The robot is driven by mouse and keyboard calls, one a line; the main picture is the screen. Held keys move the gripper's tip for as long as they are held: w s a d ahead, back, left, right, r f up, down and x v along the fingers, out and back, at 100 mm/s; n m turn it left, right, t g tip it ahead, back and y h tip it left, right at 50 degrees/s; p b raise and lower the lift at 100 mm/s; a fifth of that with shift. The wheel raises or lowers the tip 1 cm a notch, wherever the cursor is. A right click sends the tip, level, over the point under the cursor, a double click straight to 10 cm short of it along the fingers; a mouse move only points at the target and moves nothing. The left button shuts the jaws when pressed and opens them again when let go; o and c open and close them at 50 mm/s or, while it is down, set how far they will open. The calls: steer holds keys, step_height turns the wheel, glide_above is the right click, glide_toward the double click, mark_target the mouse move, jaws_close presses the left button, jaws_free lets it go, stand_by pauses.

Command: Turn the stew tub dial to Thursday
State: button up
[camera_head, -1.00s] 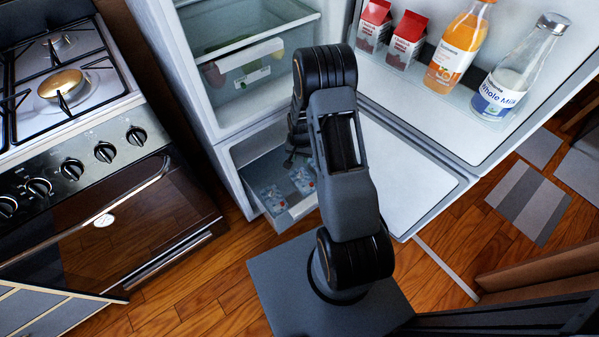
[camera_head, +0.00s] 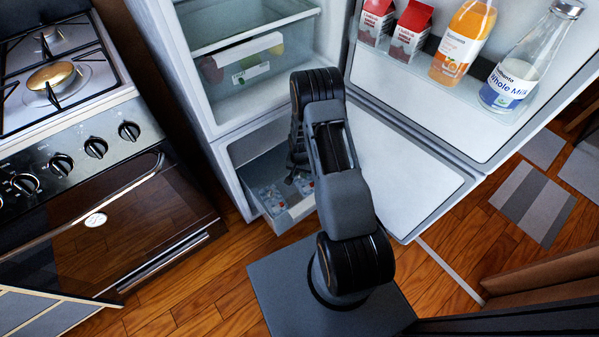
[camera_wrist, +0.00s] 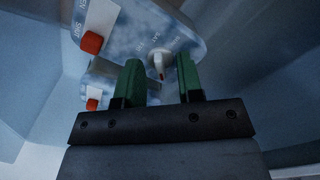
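In the wrist view a tub (camera_wrist: 135,22) with a cloudy blue-and-white lid fills the upper middle. A pale dial (camera_wrist: 157,62) with a small red mark sits on it, with day letters around it, some like SAT, too blurred to read surely. A red knob (camera_wrist: 92,43) is at its left. My gripper (camera_wrist: 160,63) has green fingers, open, one on each side of the dial; contact is unclear. A second tub with a red knob (camera_wrist: 92,104) lies lower left. I cannot read which is the stew tub. In the head view tubs (camera_head: 268,198) lie in the freezer drawer.
The open freezer drawer (camera_head: 290,218) has walls around my gripper. The open fridge door (camera_head: 420,110) stands to the right, with bottles and cartons on its shelf. The stove (camera_head: 100,150) is to the left. Wooden floor (camera_head: 190,275) is clear in front.

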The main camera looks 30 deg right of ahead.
jaws_close()
steer(key=shift+a, duration=0.1)
stand_by(0.3)
steer(key=shift+m, duration=0.3)
